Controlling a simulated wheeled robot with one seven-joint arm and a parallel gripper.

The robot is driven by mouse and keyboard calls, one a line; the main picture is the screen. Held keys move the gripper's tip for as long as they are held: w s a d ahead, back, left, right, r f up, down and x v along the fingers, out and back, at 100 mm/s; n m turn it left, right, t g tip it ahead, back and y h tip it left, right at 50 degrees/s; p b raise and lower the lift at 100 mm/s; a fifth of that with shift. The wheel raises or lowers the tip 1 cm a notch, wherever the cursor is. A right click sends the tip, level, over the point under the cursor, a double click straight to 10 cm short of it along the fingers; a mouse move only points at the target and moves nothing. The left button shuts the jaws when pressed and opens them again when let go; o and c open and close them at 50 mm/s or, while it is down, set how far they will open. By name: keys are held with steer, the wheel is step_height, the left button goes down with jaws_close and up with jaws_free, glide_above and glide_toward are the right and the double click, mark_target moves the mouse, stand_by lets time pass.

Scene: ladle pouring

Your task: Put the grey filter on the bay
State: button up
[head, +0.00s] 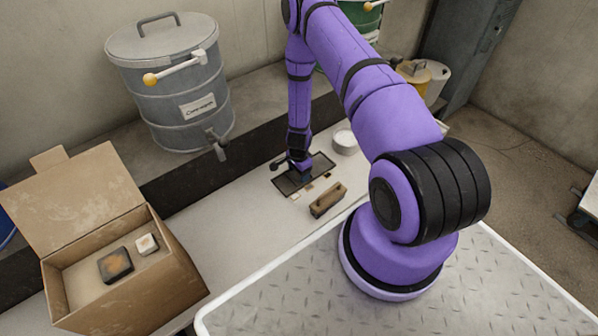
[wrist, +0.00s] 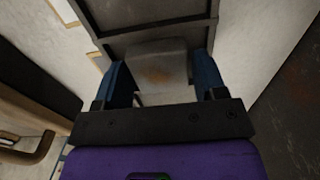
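The grey filter (wrist: 152,68) is a flat grey block with a faint orange-brown stain, seen in the wrist view between the two blue fingers of my gripper (wrist: 160,82). The fingers lie against its left and right sides. The bay looks to be the dark rectangular frame (wrist: 150,37) with a crossbar; the filter is over or in its near part, and I cannot tell whether it rests on the bottom. In the head view my gripper (head: 299,175) points down at the dark frame (head: 322,163) on the pale bench, and the filter is hidden there.
A brown wooden block (head: 327,200) and a white round dish (head: 344,141) stand near the frame. An open cardboard box (head: 165,270) at left holds a dark stained block (head: 115,265) and a small white block (head: 147,244). A metal drum (head: 180,95) stands behind.

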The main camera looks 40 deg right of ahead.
step_height(320, 180, up, 12)
steer(key=shift+r, duration=0.2)
stand_by(0.6)
steer(key=w+a+r+n+t+y, duration=0.1)
steer(key=w+a+r+n, duration=0.15)
steer(key=r, duration=1.15)
steer(key=w+a+r+n+t, duration=0.1)
steer(key=a+r+n, duration=0.3)
steer(key=r, duration=1)
steer(key=s+a+r+n+t, duration=0.1)
steer(key=s+a+r+n, duration=0.1)
steer(key=s+r, duration=0.45)
steer(key=s+a+r+n+t, duration=0.1)
steer(key=s+a+r+n, duration=0.2)
steer(key=r, duration=0.7)
steer(key=s+r+n, duration=0.3)
steer(key=s+r, duration=0.2)
steer(key=s, duration=0.5)
steer(key=s+a+r+n+t+h, duration=0.1)
steer(key=s+r+n, duration=0.2)
steer(key=s+r, duration=0.3)
steer(key=s, duration=0.4)
steer(key=shift+s+a, duration=0.25)
steer(key=shift+a, duration=0.05)
